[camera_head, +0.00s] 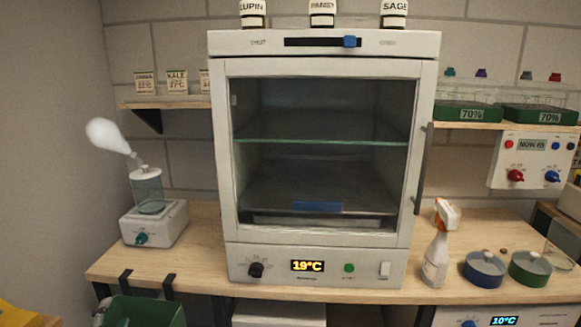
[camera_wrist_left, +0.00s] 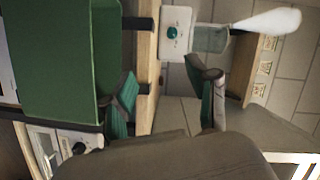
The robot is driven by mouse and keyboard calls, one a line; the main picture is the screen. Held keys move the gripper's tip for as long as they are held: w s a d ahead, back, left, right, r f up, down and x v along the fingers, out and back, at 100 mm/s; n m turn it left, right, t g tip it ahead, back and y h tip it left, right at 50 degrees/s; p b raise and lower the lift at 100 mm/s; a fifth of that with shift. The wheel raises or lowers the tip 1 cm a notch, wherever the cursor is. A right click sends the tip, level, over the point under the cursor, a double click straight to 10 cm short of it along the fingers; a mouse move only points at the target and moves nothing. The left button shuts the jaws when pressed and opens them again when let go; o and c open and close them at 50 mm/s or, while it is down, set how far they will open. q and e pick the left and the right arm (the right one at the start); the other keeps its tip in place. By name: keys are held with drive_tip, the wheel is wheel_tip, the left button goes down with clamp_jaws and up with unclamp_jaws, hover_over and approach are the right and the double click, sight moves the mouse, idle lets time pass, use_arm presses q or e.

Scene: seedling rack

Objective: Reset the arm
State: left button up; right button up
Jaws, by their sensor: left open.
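My left gripper (camera_wrist_left: 162,85) shows in the left wrist view with its two teal-padded fingers spread apart and nothing between them. It is close to the green bin (camera_wrist_left: 60,60) that hangs at the bench edge. In the head view only a small grey part at the lower left edge, beside the green bin (camera_head: 150,312), may belong to this gripper. My right gripper is in neither view.
A white incubator (camera_head: 320,67) with its glass door shut stands on the wooden bench (camera_head: 205,235). A humidifier (camera_head: 152,225) is left of it; a spray bottle (camera_head: 436,255), a blue pot (camera_head: 485,270) and a green pot (camera_head: 530,269) are right.

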use_arm(q)
drive_tip(key=s+f+n+g, duration=0.1)
drive_tip(key=s+f+g, duration=0.2)
drive_tip(key=f, duration=0.8)
drive_tip(key=s+f+n+g, duration=0.2)
drive_tip(key=f, duration=0.9)
drive_tip(key=s+d+f+n+g+h, duration=0.1)
drive_tip(key=s+f+g, duration=0.1)
drive_tip(key=s+f, duration=0.5)
drive_tip(key=s+d+f+n+g+h, duration=0.15)
drive_tip(key=s+f, duration=0.25)
drive_tip(key=f, duration=0.4)
drive_tip(key=s+d+f+n+g, duration=0.1)
drive_tip(key=s+d+f, duration=0.3)
drive_tip(key=s, duration=0.7)
drive_tip(key=s+d+f+n+g+h+p, duration=0.1)
drive_tip(key=s+d+f+g, duration=0.2)
drive_tip(key=s, duration=0.8)
drive_tip(key=s+d+f+n+g+h, duration=0.1)
drive_tip(key=s+d+f+g, duration=0.2)
drive_tip(key=s+d+f, duration=0.3)
drive_tip(key=s+f, duration=0.4)
drive_tip(key=s, duration=0.1)
drive_tip(key=shift+d+p, duration=0.35)
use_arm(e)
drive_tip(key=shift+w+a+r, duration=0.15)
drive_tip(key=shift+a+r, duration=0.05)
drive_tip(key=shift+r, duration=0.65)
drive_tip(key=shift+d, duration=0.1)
